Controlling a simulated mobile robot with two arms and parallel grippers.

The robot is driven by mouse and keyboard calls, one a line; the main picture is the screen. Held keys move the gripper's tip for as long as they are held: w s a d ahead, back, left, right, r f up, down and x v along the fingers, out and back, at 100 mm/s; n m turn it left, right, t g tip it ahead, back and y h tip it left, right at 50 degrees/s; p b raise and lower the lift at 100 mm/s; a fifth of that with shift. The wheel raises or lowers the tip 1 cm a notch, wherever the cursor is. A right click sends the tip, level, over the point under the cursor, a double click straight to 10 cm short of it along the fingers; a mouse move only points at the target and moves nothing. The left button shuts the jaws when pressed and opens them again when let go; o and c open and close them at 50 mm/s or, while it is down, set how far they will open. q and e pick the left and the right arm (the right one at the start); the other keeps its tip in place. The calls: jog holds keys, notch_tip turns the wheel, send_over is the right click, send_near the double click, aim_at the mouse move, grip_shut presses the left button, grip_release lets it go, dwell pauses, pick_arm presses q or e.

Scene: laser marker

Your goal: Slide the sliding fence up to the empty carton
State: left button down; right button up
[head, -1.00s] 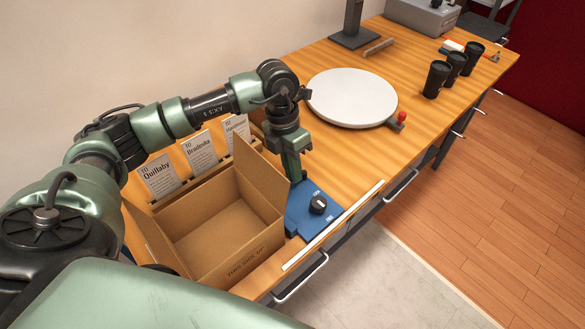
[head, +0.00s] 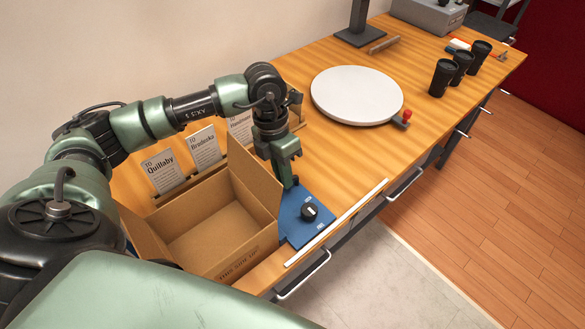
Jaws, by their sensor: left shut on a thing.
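The sliding fence is a blue plate (head: 318,225) with a black knob (head: 310,211), lying on the bench at the right of the carton. The empty carton (head: 215,222) stands open with its flaps up, and its inside is bare. The plate's left edge lies right against the carton's right side, apparently touching; the flap partly hides the contact. My left gripper (head: 289,183) points down at the plate's far end, behind the knob. It is shut on the fence, though the gripped part is mostly hidden. My right gripper is out of view.
Address cards (head: 204,150) stand in a wooden rack behind the carton. A white round turntable (head: 357,95) lies farther back, with several black cups (head: 463,68) beyond. A white strip (head: 337,222) runs along the bench's front edge. The bench between fence and turntable is clear.

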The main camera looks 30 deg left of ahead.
pick_arm(q)
jog(key=c, duration=1.5)
grip_release()
jog(key=shift+r, duration=0.15)
jog(key=r, duration=0.2)
jog(key=a+r+b, duration=0.1)
jog(key=r, duration=0.4)
jog(key=shift+w+a+r+b, duration=0.2)
jog(key=shift+w+a+b, duration=0.05)
jog(key=shift+a+b, duration=0.05)
